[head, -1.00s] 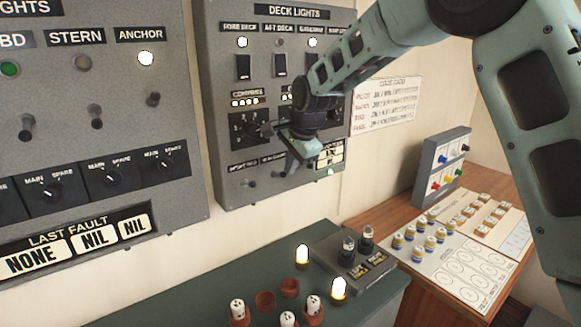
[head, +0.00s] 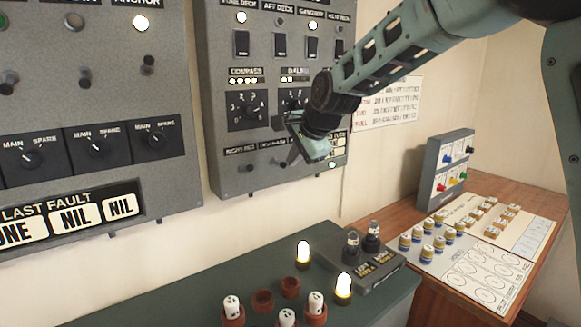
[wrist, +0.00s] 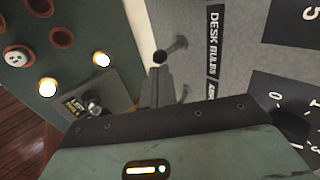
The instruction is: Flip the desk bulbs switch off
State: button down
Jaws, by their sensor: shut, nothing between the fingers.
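The desk bulbs switch (wrist: 172,48) is a small metal toggle beside the "DESK BULBS" label (wrist: 213,32) in the wrist view. My gripper (wrist: 158,72) is shut and empty, its fingertips close beside this toggle; I cannot tell whether they touch. In the head view my gripper (head: 297,147) is at the lower part of the deck lights panel (head: 222,70), partly covering the toggle row. The toggle's up or down position is not clear. Two desk bulbs, one farther back (head: 303,253) and one nearer (head: 343,287), glow.
A neighbouring toggle (wrist: 183,95) stands close to my fingers. Rotary dials (head: 250,110) sit above the toggle row. Below are the green desk (head: 180,300), red cups holding white pieces (head: 232,308), and a small grey box (head: 375,268). A wooden table stands at right.

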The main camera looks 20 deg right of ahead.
jog(key=b, duration=0.1)
jog(key=t+b, duration=0.1)
jog(key=b, duration=0.1)
jog(key=shift+s+f+y, duration=0.15)
jog(key=shift+f+y, duration=0.15)
jog(key=shift+f, duration=0.05)
jog(key=shift+r, duration=0.1)
jog(key=shift+r+p, duration=0.5)
jog(key=shift+r, duration=0.15)
jog(key=shift+d, duration=0.1)
